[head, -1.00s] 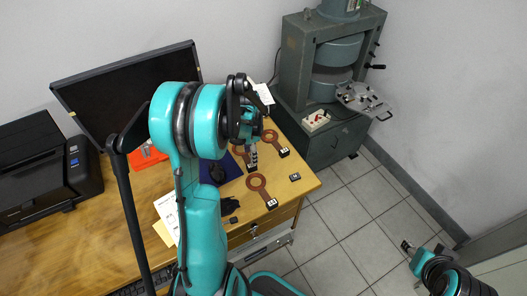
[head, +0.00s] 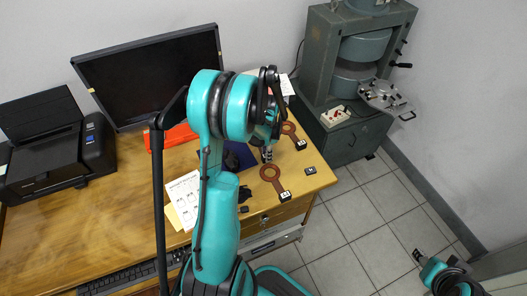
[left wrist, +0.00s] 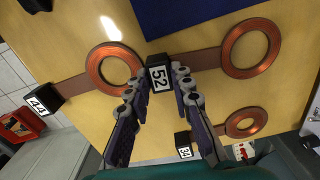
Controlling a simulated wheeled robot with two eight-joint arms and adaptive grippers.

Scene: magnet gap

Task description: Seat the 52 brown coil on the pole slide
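The 52 brown coil (left wrist: 250,48) lies at the upper right of the left wrist view; its flat brown strip runs to a black block (left wrist: 159,79) labelled 52. My left gripper (left wrist: 159,74) has a fingertip against each side of that block and looks shut on it. I cannot tell whether the coil is off the desk. In the head view my left gripper (head: 267,154) is over the desk, and my arm hides most of this coil. A metal slide plate (head: 384,97) with a handle sticks out from the grey magnet (head: 361,50). My right gripper (head: 418,256) is small, at lower right.
A coil labelled 44 (head: 270,173) and a coil labelled 34 (head: 289,129) lie on the wooden desk (head: 262,210) beside my left gripper. A small black block (head: 310,170) sits near the desk's right edge. A red-and-white box (head: 335,116) stands before the magnet. Tiled floor is clear.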

